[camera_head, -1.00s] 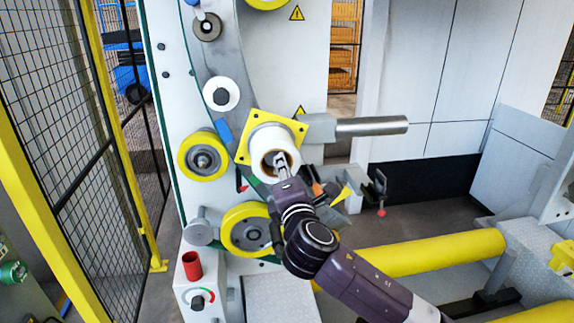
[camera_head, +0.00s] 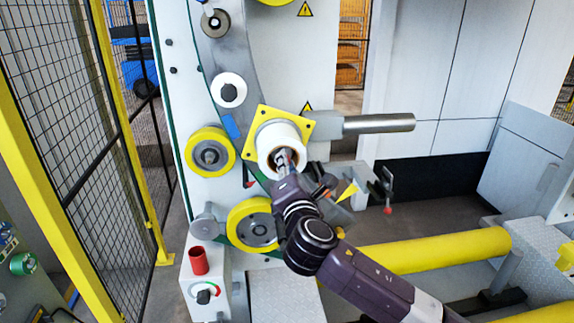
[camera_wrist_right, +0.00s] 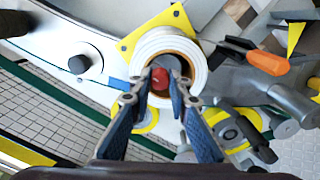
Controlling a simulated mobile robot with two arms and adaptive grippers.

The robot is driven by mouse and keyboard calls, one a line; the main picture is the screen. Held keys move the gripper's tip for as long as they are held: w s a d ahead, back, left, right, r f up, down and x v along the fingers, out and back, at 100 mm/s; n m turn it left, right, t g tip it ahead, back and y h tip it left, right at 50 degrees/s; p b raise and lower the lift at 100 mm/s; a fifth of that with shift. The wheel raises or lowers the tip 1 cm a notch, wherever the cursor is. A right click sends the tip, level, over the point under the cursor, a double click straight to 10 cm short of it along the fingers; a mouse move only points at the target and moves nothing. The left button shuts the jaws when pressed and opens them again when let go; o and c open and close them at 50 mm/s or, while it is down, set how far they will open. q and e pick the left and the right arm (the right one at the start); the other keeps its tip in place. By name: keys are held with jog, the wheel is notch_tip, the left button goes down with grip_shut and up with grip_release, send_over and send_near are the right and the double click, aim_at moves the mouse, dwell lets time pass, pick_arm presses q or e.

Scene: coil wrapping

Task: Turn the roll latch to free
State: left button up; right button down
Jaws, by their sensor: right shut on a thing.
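The white roll (camera_head: 274,138) sits on its holder in front of a yellow square plate (camera_head: 306,128) on the machine. In the right wrist view the roll (camera_wrist_right: 197,62) shows end-on, with a brown core and a red knob (camera_wrist_right: 160,78) in its centre. My right gripper (camera_head: 284,160) reaches into the roll's open end. In the right wrist view its two fingers (camera_wrist_right: 161,92) stand on either side of the red knob and are closed on it. The knob's far side and any latch mark are hidden. My left gripper is not in view.
An orange-handled lever (camera_wrist_right: 268,63) is right of the roll in the wrist view. A grey bar (camera_head: 380,123) sticks out to the right. Yellow wheels (camera_head: 210,153) stand left of and below the roll. Yellow rollers (camera_head: 440,252) lie at lower right. A mesh fence is at left.

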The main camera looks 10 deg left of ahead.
jog(key=c, duration=1.8)
grip_release()
jog(key=shift+a, duration=0.1)
jog(key=shift+s, duration=0.1)
jog(key=v, duration=1.2)
